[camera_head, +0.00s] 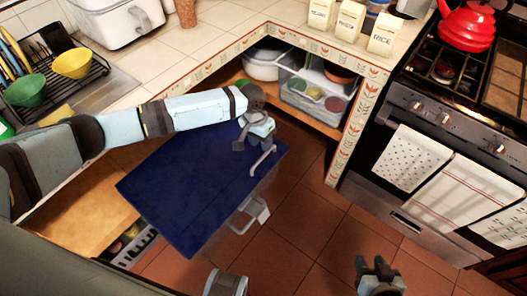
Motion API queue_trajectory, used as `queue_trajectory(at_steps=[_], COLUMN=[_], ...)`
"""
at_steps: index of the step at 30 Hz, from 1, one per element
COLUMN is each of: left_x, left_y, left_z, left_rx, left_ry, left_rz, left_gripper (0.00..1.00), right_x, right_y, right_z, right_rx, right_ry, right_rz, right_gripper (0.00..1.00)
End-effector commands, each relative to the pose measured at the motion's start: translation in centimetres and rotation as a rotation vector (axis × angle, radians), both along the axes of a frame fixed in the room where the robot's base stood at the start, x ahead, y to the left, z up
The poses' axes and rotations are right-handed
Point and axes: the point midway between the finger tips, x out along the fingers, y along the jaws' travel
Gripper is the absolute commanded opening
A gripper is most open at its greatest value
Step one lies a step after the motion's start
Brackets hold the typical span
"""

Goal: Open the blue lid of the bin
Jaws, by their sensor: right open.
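A flat dark blue panel (190,195) with a framed border fills the lower middle. It may be the blue lid or a cabinet front; no bin body shows clearly. A grey bar handle (263,162) stands at its right edge. My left gripper (252,145) hangs over the panel's upper right corner, close to this handle. Whether its fingers touch the handle or hold anything cannot be made out. My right gripper (371,262) is low at the bottom right, open and empty above the tiled floor, well apart from the panel.
A second handle (250,214) juts out below the panel's right side. An open corner shelf (318,122) with a clear container (312,92) lies behind. The stove (440,120) with hanging towels stands right. The tiled floor (310,220) between is free.

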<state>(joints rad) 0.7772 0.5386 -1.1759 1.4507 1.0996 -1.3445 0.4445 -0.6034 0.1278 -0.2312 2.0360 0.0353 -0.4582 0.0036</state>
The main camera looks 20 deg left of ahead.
Motion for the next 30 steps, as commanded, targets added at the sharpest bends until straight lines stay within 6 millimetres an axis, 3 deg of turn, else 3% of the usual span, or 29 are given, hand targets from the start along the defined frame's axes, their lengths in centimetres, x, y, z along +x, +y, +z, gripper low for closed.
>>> queue_trajectory(at_steps=[7, 20, 25, 30], left_x=[-0.2, -0.3, -0.3, -0.3], left_y=[-0.7, -0.9, -0.9, -0.9], left_z=[-3.7, -4.5, -4.5, -4.5], left_rx=[0.0, 0.0, 0.0, -0.001], left_ry=[0.0, -0.001, -0.001, -0.001], left_rz=[0.0, -0.001, -0.001, -0.001], left_gripper=[0.38, 0.38, 0.0, 0.0], right_x=[0.0, -0.2, -0.2, -0.2], right_y=[0.2, 0.5, 0.5, 0.4], right_z=[-0.3, -0.3, -0.3, -0.3], right_rx=[0.005, 0.012, 0.013, 0.012], right_ry=[0.005, 0.01, 0.009, 0.007], right_rz=[-0.003, -0.003, -0.004, -0.003], right_gripper=[0.43, 0.43, 0.43, 0.43])
